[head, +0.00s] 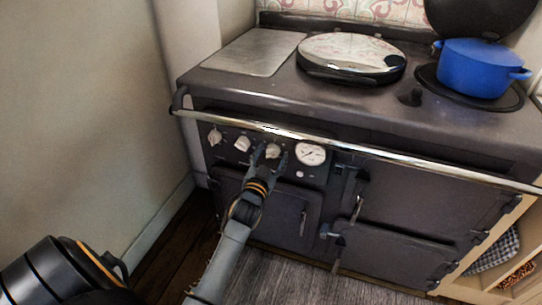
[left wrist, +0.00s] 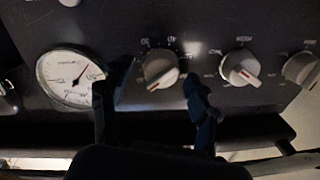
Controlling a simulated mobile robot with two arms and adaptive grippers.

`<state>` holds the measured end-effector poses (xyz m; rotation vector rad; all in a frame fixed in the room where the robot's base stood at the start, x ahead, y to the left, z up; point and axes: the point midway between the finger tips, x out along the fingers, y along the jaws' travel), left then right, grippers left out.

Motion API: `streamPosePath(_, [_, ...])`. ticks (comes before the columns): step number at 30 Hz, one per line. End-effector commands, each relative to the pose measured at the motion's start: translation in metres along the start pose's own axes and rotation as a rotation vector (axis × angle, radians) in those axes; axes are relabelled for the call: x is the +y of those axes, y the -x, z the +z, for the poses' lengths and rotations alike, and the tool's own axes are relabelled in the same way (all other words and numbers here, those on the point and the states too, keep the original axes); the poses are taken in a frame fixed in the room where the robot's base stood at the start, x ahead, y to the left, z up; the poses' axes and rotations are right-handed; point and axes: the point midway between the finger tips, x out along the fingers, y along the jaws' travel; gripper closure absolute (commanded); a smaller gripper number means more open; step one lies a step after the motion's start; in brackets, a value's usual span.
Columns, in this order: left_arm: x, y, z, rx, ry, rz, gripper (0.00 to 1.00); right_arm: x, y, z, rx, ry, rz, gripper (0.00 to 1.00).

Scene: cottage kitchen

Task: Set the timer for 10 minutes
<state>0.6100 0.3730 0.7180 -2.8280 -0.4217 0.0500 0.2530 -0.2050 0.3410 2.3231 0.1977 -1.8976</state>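The control panel on the front of the dark range has a row of white knobs and a round white dial (head: 311,153). My left gripper (head: 269,163) is at the knob (head: 272,151) nearest the dial. In the left wrist view, this knob (left wrist: 161,70) lies between the two spread fingertips (left wrist: 159,82), with a gap on each side. Its pointer mark is reddish; the print around it is too small to read surely. The dial (left wrist: 70,78) is left of the fingers there. I cannot tell which control is the timer. My right gripper is not in view.
Two other knobs (head: 242,143) (head: 215,136) sit left of the gripper. A chrome rail (head: 350,148) runs across the front above the panel. A blue pot (head: 475,68) and a closed round lid (head: 350,55) are on top. Oven doors (head: 400,205) are below right.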

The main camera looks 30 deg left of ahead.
Motion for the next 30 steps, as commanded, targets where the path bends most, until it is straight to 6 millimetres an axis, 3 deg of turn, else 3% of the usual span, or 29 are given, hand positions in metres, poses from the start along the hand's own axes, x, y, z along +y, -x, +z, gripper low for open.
streamPosePath(6, [0.0, 0.001, 0.0, 0.0, 0.0, 0.0, 0.4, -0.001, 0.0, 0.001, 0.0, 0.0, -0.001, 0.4])
streamPosePath(10, [0.0, 0.012, 0.001, -0.001, 0.0, 0.001, 0.4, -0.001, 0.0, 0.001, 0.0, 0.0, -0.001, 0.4])
streamPosePath(21, [0.0, 0.088, 0.001, -0.003, 0.0, 0.001, 0.4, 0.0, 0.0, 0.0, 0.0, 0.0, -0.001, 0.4])
streamPosePath(30, [0.0, 0.119, 0.0, 0.0, 0.001, 0.0, 0.4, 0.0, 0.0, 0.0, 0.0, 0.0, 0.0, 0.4])
